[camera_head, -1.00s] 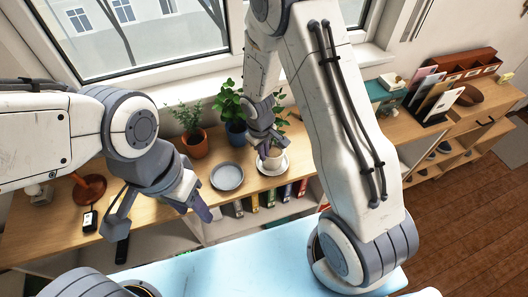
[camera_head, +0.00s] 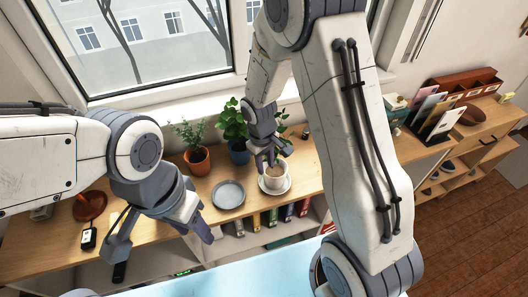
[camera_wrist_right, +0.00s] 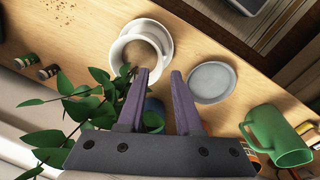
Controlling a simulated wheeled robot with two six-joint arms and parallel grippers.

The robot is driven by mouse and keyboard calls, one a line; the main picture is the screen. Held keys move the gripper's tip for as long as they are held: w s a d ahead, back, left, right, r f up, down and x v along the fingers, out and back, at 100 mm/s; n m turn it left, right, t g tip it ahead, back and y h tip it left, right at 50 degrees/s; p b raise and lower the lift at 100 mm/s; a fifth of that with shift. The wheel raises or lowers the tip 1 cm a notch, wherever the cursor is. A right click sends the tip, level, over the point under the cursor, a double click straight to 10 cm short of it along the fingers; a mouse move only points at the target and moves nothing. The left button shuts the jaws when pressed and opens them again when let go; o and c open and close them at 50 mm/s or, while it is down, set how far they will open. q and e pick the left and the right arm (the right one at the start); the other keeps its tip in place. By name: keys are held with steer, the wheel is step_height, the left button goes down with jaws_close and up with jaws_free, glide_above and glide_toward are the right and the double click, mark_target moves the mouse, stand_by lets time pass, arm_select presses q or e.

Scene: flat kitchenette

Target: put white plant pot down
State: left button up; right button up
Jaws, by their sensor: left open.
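In the right wrist view the pot (camera_wrist_right: 131,47) and saucer (camera_wrist_right: 163,34) lie beyond my fingertips. My right gripper (camera_head: 265,164) is directly above the pot, close to its rim. Its fingers (camera_wrist_right: 160,72) are apart, one overlapping the pot's opening and one by its outer edge; whether they touch the rim is unclear. My left gripper (camera_head: 160,245) is open and empty, in front of the shelf at the left.
A grey plate (camera_head: 228,194) lies left of the saucer. A terracotta pot (camera_head: 198,161) and a blue pot (camera_head: 239,152) with plants stand behind, by the window. A green mug (camera_wrist_right: 275,137) shows in the wrist view. Several books stand below the shelf top.

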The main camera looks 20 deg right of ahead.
step_height(320, 180, up, 7)
steer(key=b, duration=0.1)
steer(key=s+a+r, duration=0.3)
steer(key=s, duration=0.4)
steer(key=s+a+r+n+y, duration=0.1)
steer(key=s+a+r, duration=0.1)
steer(key=s, duration=0.5)
steer(key=s+a+r+n+y, duration=0.1)
steer(key=s+a+r, duration=0.2)
steer(key=s+a, duration=0.2)
steer(key=s, duration=0.3)
steer(key=shift+r, duration=0.3)
steer(key=shift+s+a, duration=0.1)
